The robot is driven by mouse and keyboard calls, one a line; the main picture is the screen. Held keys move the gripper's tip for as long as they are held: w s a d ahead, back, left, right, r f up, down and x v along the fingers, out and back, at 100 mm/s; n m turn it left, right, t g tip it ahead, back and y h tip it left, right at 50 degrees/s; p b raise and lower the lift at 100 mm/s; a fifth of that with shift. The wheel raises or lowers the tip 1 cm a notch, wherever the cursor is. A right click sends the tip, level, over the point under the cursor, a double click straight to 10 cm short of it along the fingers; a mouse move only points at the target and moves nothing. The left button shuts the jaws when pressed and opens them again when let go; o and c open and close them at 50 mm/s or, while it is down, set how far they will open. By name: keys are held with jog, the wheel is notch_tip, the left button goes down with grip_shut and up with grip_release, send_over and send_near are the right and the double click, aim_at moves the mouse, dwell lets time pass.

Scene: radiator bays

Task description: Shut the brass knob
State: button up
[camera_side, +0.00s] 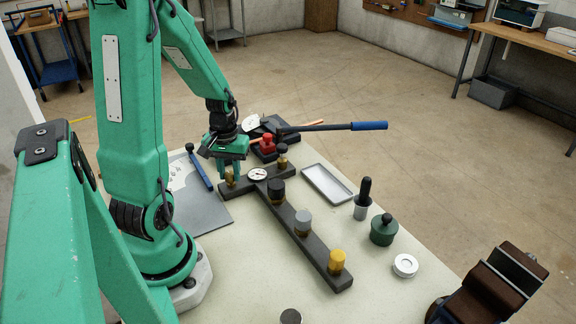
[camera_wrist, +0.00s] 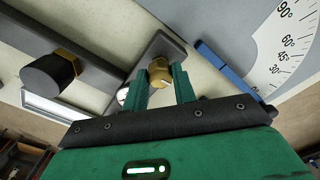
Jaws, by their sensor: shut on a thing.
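The brass knob (camera_side: 230,179) stands at the left end of a dark cross-shaped pipe block (camera_side: 312,247) on the pale bench. My gripper (camera_side: 231,169) reaches down over it from above, with its green fingers on either side of the knob. In the wrist view the brass knob (camera_wrist: 160,74) sits between the two fingertips, and my gripper (camera_wrist: 161,80) is shut on it. A pale mark shows on the knob's face. How far the knob is turned cannot be told.
A small round gauge (camera_side: 257,174) is close beside my gripper. Black (camera_side: 277,190), grey (camera_side: 303,219) and yellow (camera_side: 337,260) knobs stand along the block. A blue-handled lever (camera_side: 350,126) and red block (camera_side: 267,144) are behind. A tray (camera_side: 327,182) lies right.

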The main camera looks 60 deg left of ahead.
aim_at(230, 173)
jog(key=m, duration=0.4)
jog(key=shift+m, duration=0.4)
jog(key=m, duration=1.4)
jog(key=o, duration=1)
jog(key=shift+r, duration=0.1)
jog(key=shift+r, duration=3.85)
